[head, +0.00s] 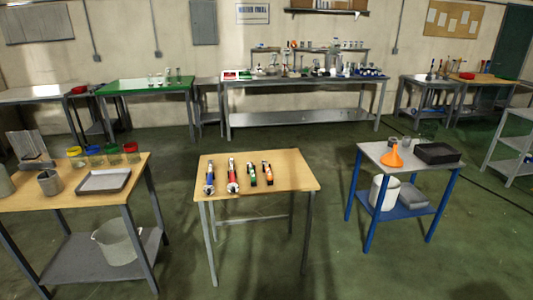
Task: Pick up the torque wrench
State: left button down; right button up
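Several hand tools lie side by side on a small wooden-topped table (295,180) in the middle of the head view. From left to right they are a blue-handled tool (210,180), a red-handled tool (232,176), a green-and-dark tool (253,175) and an orange-and-dark tool (267,174). They lie roughly parallel, lengthwise away from me, with gaps between them. They are too small to tell which one is the torque wrench. Neither of my grippers is in view.
At left, a wooden bench (70,200) holds a grey tray (104,181) and jars with coloured lids. At right, a blue-framed cart (370,152) carries an orange funnel (391,157) and a black tray (437,153). Green floor (335,245) is open between the tables.

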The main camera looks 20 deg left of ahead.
aim_at(211, 162)
jog(key=u, duration=0.1)
jog(key=i, duration=1.35)
jog(key=u, duration=1.05)
jog(key=i, duration=1.05)
jog(key=u, duration=0.8)
